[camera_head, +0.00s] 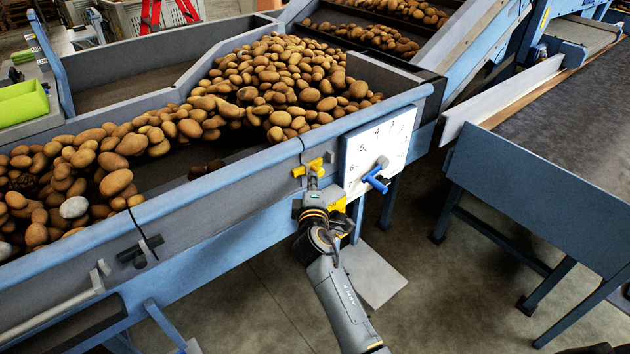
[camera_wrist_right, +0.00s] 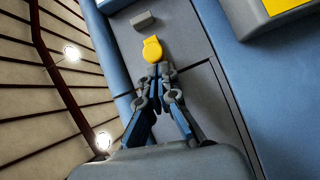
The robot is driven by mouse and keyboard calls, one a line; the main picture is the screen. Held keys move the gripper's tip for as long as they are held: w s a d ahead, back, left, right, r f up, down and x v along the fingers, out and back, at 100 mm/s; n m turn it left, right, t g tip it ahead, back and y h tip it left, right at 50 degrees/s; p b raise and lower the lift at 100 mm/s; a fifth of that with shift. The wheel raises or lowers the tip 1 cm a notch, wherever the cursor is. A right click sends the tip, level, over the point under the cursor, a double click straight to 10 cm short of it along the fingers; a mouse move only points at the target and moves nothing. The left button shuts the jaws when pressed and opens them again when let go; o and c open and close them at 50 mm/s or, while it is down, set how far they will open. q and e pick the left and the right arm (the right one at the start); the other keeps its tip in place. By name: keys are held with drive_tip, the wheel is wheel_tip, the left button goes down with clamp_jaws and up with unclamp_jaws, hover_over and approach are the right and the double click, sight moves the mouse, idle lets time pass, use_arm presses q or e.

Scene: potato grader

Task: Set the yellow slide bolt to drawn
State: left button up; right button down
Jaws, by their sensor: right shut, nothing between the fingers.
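The yellow slide bolt (camera_head: 315,164) sits on the grey side wall of the potato hopper, just left of the white dial plate. In the right wrist view its rounded yellow knob (camera_wrist_right: 151,48) stands just beyond my fingertips. A small grey block (camera_wrist_right: 143,20) is on the wall further along. My right gripper (camera_head: 312,184) is shut and empty, with its tips at the knob; in the wrist view the closed fingertips (camera_wrist_right: 159,70) look touching or nearly touching it. Part of the bolt is hidden behind the gripper. My left gripper is not in view.
The white dial plate (camera_head: 362,155) with a blue-handled pointer (camera_head: 376,180) is close on the right. A dark latch (camera_head: 140,251) and a pale handle bar (camera_head: 60,310) are on the wall at left. Potatoes (camera_head: 280,85) fill the hopper. Open floor (camera_head: 450,290) lies right.

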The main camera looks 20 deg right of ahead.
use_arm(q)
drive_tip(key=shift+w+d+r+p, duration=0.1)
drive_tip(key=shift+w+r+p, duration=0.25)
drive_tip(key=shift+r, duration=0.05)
use_arm(e)
drive_tip(key=d, duration=0.2)
drive_tip(key=w+d, duration=0.1)
drive_tip(key=d, duration=0.1)
drive_tip(key=shift+w+d, duration=0.2)
drive_tip(key=shift+d, duration=0.05)
